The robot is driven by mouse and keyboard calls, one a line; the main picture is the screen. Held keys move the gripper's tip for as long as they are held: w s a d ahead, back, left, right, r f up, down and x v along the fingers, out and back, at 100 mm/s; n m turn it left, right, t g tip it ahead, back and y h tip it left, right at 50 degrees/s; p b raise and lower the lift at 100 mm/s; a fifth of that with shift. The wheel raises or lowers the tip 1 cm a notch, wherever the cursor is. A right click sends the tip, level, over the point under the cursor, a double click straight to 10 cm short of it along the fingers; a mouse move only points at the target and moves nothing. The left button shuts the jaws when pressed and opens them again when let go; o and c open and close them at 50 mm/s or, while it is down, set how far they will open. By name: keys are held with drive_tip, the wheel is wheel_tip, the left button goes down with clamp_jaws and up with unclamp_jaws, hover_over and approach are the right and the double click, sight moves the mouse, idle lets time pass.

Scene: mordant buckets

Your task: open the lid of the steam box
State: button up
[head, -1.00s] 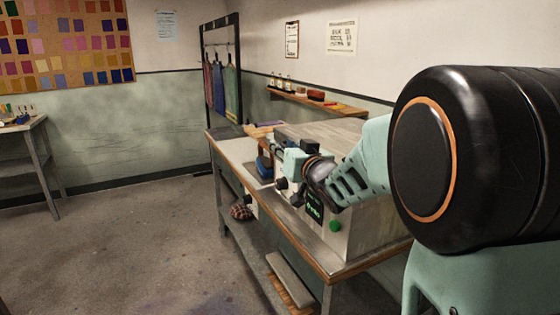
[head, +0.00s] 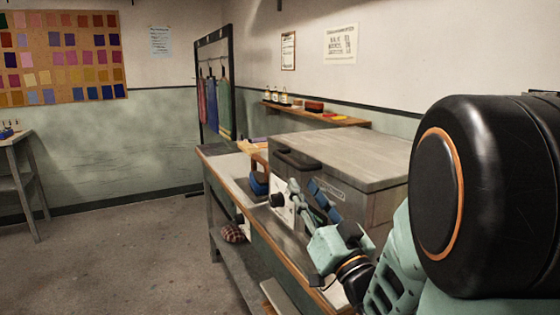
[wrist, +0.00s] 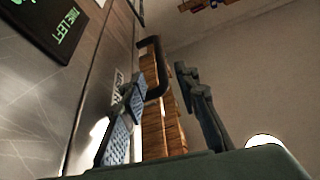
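The steam box (head: 378,207) is a grey metal box on the bench. Its flat lid (head: 350,155) is shut. A dark bar handle (head: 297,160) juts from the lid's front, and it shows black in the wrist view (wrist: 154,62). My gripper (head: 304,187) is in front of the box, just below the handle, with its fingers pointing up. In the wrist view my gripper (wrist: 161,82) has its fingers spread, with the handle ahead between them. I see no clear contact. The gripper hides part of the box front.
The box front has a control panel with a dark knob (head: 278,200); its display (wrist: 48,30) shows in the wrist view. A blue object (head: 259,184) lies on the bench (head: 238,170) left of the box. A shelf (head: 318,114) hangs behind. The floor (head: 120,250) at left is clear.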

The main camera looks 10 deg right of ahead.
sight(287, 159)
drive_tip(key=p+x, duration=0.3)
drive_tip(key=x, duration=0.8)
clamp_jaws()
idle(0.4)
